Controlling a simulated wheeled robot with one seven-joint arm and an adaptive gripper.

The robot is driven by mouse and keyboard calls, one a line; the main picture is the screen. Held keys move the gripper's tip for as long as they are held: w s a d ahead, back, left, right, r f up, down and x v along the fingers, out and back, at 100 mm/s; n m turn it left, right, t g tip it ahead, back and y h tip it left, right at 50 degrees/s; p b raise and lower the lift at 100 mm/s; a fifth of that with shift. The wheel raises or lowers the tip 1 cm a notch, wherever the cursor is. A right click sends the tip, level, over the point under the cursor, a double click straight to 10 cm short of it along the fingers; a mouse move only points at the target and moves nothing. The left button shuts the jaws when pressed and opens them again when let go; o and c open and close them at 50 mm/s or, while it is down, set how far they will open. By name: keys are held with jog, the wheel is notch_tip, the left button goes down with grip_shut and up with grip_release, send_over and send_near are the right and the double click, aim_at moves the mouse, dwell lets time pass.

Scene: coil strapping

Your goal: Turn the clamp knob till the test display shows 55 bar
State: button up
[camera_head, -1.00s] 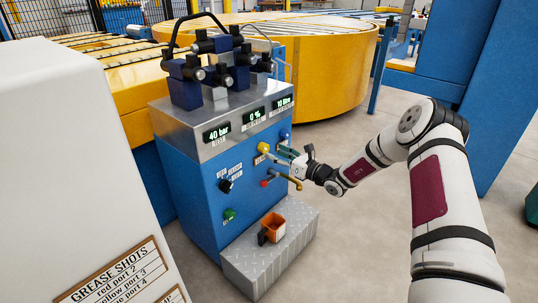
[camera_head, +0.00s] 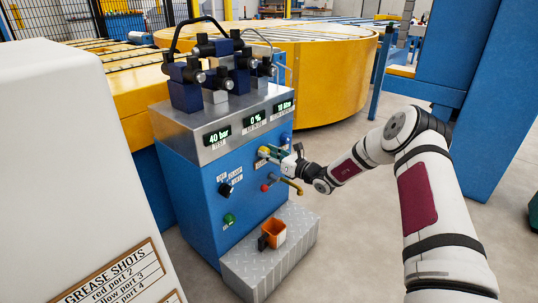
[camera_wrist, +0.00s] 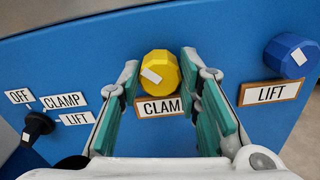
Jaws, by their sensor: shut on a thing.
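The yellow clamp knob (camera_head: 263,151) is on the blue front of the hydraulic unit. In the wrist view the knob (camera_wrist: 160,74) has a white mark on its face and sits above a label, partly hidden, reading "CLAM". My gripper (camera_head: 270,154) is at the knob, its green-padded fingers (camera_wrist: 160,85) on the left and right sides of it, shut on it. The test display (camera_head: 217,135) at the left of the metal top panel reads 40 bar.
A blue lift knob (camera_wrist: 291,55) is right of the clamp knob. A black selector (camera_wrist: 37,126) marked OFF, CLAMP and LIFT is at left. A red knob and yellow lever (camera_head: 290,186) sit below my gripper. An orange cup (camera_head: 273,232) stands on the metal step.

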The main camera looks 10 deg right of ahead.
jog(key=shift+m+p, duration=0.4)
jog(key=shift+p, duration=0.15)
jog(key=shift+r+m+p, duration=0.1)
jog(key=shift+m+p, duration=1)
jog(key=m+p, duration=0.2)
jog(key=shift+d+m, duration=0.1)
jog(key=shift+m, duration=0.2)
jog(key=m+p, duration=0.1)
jog(key=m, duration=0.3)
jog(key=shift+m+p, duration=0.3)
jog(key=shift+m, duration=0.1)
jog(key=shift+f, duration=0.2)
jog(key=o, duration=1.1)
jog(key=shift+o, duration=0.2)
jog(key=v, duration=1.2)
